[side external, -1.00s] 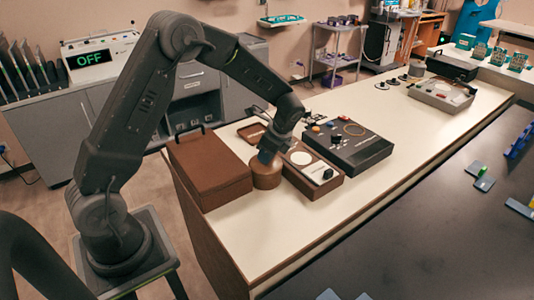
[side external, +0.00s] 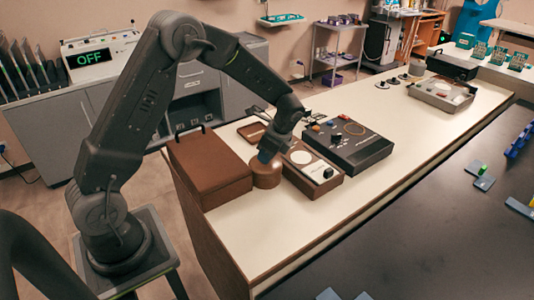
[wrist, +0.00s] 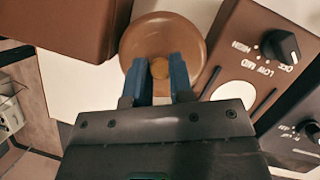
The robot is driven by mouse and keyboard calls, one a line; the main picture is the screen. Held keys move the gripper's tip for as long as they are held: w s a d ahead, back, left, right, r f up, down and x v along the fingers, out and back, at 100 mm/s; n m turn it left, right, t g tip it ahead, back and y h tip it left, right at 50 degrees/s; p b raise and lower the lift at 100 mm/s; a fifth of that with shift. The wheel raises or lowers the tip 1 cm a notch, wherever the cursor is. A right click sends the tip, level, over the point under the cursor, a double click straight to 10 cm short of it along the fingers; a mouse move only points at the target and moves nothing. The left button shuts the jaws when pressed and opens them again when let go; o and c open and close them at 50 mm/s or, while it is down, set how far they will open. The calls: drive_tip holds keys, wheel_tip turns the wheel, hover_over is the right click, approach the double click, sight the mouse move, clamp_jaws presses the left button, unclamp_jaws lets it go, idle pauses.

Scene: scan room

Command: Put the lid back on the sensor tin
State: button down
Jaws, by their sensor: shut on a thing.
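A round brown lid (wrist: 160,35) with a small knob (wrist: 160,68) in its middle fills the top centre of the wrist view. My gripper (wrist: 160,72) has its two blue fingers shut on the knob, one on each side. In the side external view the brown sensor tin (side external: 266,180) stands on the pale counter directly under my gripper (side external: 267,157). Lid and tin look like one upright cylinder there; I cannot tell whether any gap is between them. In the wrist view the lid hides the tin.
A large brown box (side external: 210,170) stands close on the left of the tin. A brown dial unit (side external: 315,176) stands close on its right, with a dark knobbed console (side external: 348,145) beyond. A shallow brown tray (side external: 252,132) lies behind. The counter in front (side external: 250,230) is clear.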

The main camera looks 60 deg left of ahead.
drive_tip(key=shift+c, duration=2.3)
unclamp_jaws()
drive_tip(key=shift+r, duration=2.5)
drive_tip(key=shift+c, duration=0.2)
clamp_jaws()
drive_tip(key=shift+f, duration=0.35)
drive_tip(key=shift+f, duration=1.4)
